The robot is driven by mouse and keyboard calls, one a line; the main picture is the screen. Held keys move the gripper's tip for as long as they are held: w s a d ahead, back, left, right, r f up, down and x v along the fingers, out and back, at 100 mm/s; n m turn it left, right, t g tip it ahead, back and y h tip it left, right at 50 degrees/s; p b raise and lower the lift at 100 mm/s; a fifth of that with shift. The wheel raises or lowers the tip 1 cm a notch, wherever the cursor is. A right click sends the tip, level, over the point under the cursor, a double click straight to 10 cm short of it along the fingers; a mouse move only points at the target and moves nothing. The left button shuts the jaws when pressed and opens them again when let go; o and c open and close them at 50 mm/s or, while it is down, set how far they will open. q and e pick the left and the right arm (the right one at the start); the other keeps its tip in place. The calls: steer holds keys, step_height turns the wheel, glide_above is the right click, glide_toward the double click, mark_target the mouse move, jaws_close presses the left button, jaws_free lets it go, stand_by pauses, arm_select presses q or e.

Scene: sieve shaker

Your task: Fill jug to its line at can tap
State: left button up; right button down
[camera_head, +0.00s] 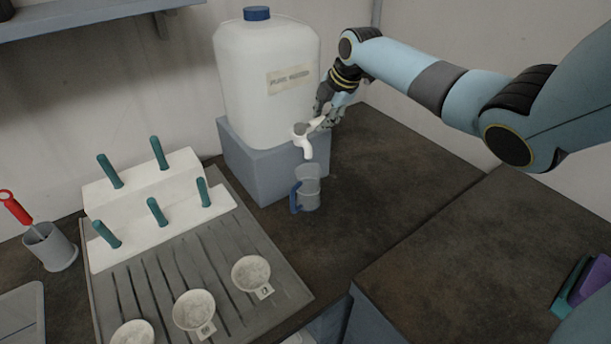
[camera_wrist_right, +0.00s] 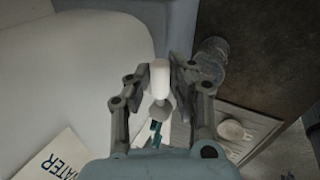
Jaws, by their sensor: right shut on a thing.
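The large white water can (camera_head: 262,75) has a blue cap and stands on a grey block. Its white tap (camera_head: 307,150) points down at the front right. The clear jug (camera_head: 311,188) with a blue handle stands upright on the bench under the tap. Its lower part looks greyer than its top; the line and any water stream are too small to make out. My right gripper (camera_head: 326,112) is shut on the tap's white lever, which shows between its fingers in the right wrist view (camera_wrist_right: 160,74). The jug also shows there (camera_wrist_right: 212,58). My left gripper is not in view.
The grey block (camera_head: 262,170) is close behind the jug. To the left are a white rack (camera_head: 150,205) with teal-handled tools, a ribbed grey mat (camera_head: 235,225) with white dishes and a grey cup (camera_head: 50,247).

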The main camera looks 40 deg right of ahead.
steer(key=shift+w+a+r, duration=0.1)
steer(key=c, duration=1.1)
jaws_free()
steer(key=shift+r, duration=0.3)
steer(key=v, duration=1.1)
steer(key=shift+s, duration=0.25)
